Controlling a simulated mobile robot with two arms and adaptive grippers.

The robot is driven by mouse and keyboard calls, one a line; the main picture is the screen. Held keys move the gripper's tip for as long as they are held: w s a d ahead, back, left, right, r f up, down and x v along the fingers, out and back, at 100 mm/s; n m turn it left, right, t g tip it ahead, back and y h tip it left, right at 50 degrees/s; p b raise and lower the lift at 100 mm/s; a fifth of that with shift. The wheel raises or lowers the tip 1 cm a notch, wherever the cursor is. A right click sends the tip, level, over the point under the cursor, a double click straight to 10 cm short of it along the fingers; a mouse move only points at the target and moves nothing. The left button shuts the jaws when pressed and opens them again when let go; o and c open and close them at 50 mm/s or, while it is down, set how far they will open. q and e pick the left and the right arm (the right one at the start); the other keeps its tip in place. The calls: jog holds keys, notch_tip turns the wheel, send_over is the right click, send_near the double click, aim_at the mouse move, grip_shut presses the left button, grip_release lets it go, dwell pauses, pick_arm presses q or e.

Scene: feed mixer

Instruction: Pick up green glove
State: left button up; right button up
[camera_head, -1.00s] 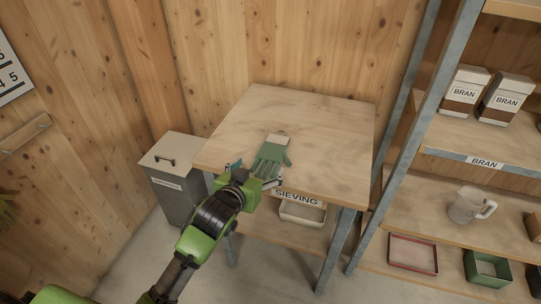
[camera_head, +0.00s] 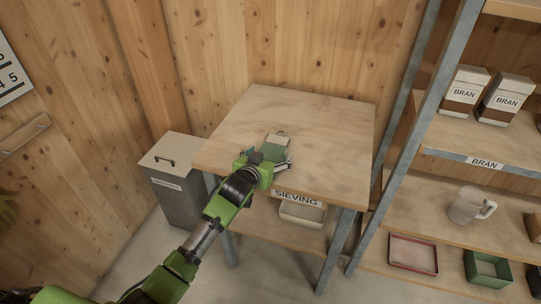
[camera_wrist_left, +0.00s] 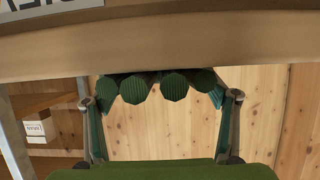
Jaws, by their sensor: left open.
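The green glove (camera_head: 277,143) lies on the wooden table (camera_head: 325,118) near its front edge. Its pale cuff points to the back, and my left gripper hides its finger end in the head view. My left gripper (camera_head: 267,158) is open at the table's front edge, with one finger to each side of the glove. In the left wrist view, the rounded ends of the glove's fingers (camera_wrist_left: 173,86) show along the table edge, between the open fingers of my left gripper (camera_wrist_left: 163,99). I cannot tell whether they touch. My right gripper is not in view.
A "SIEVING" label (camera_head: 297,198) is on the table's front edge, above a white tray (camera_head: 302,212) on the lower shelf. A grey lidded bin (camera_head: 174,185) stands left of the table. Shelves with bran boxes (camera_head: 464,90) and a jug (camera_head: 470,205) stand right. The tabletop behind the glove is clear.

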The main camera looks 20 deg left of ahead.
pick_arm(q)
jog(key=c, duration=1.2)
